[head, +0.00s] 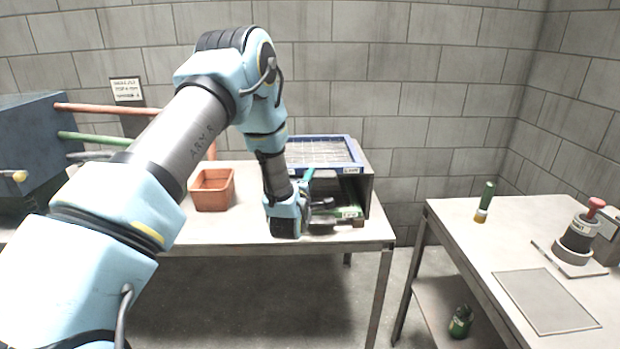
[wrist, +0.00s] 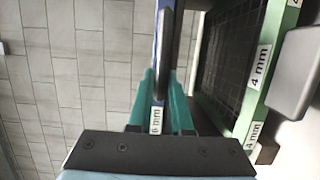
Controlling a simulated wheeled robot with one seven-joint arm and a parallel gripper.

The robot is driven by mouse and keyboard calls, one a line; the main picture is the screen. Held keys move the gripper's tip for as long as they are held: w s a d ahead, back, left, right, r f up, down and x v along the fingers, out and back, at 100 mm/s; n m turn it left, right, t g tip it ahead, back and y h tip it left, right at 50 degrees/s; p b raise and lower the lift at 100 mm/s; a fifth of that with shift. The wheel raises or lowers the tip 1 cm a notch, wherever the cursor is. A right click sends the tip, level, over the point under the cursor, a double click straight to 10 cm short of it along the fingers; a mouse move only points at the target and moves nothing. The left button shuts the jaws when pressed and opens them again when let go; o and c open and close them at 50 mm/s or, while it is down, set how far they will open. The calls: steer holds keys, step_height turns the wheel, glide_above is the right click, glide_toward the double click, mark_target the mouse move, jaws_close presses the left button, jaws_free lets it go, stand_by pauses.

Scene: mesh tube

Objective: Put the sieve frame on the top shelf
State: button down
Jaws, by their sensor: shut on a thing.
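The blue sieve frame (head: 350,150) with pale mesh lies level at the top of the dark rack (head: 367,190). In the wrist view, its blue edge (wrist: 157,50) runs between the teal fingers, with a "6 mm" label near the palm. My gripper (head: 307,175) is at the rack's front left and is shut on this frame. The fingers (wrist: 161,90) also show in the wrist view. I cannot tell whether the frame rests on the top shelf or hangs just above it. A green frame (wrist: 262,75) labelled "4 mm" sits lower in the rack.
An orange bin (head: 212,190) stands left of the rack on the table (head: 235,228). A blue box with coloured rods (head: 100,108) is at far left. The right bench (head: 460,230) holds a green cylinder (head: 484,200) and a red-knobbed device (head: 578,235).

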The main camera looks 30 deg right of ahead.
steer(key=c, duration=0.8)
jaws_free()
steer(key=shift+f, duration=0.1)
steer(key=shift+c, duration=0.2)
steer(key=shift+r, duration=0.2)
steer(key=b+v, duration=0.3)
steer(key=v, duration=0.9)
